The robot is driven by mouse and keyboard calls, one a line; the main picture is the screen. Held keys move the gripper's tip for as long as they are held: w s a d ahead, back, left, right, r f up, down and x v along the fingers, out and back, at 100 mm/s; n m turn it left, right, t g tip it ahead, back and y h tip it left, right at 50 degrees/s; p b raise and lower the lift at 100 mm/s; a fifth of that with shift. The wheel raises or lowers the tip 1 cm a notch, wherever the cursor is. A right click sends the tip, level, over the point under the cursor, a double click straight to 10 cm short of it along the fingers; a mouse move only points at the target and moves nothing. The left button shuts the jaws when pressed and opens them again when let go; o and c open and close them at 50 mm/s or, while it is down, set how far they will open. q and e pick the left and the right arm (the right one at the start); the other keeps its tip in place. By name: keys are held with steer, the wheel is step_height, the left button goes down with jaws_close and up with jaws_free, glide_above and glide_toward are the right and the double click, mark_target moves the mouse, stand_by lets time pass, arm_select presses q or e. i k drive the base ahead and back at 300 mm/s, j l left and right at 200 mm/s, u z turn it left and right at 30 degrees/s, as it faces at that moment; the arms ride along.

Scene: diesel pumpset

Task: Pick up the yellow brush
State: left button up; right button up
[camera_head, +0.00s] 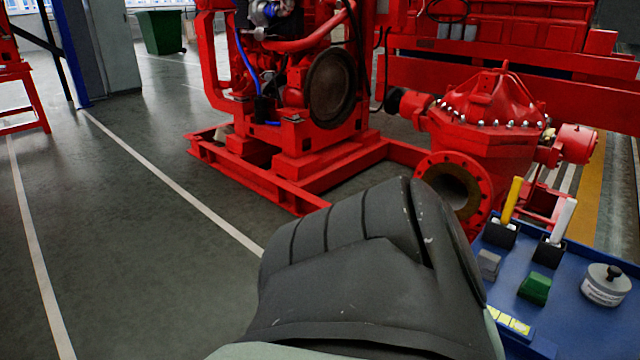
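The yellow brush (512,199) stands handle-up, leaning slightly right, in a small black holder (500,233) at the left back of the blue tray table (572,325). Its lower end is hidden in the holder. Neither of my grippers can be made out in the head view, and nothing touches the brush. A large dark grey ridged shape (365,265) fills the lower middle, close to the camera; I cannot tell for sure what it is. It covers the area just left of the table.
A white-handled tool (563,218) stands in a second black holder (548,252) beside the brush. A grey block (488,264), a green block (534,288) and a round grey container (606,285) are on the table. A red pump (490,120) stands behind it. Floor is clear at left.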

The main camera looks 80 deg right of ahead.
mark_target(517, 182)
steer(key=z, duration=3.35)
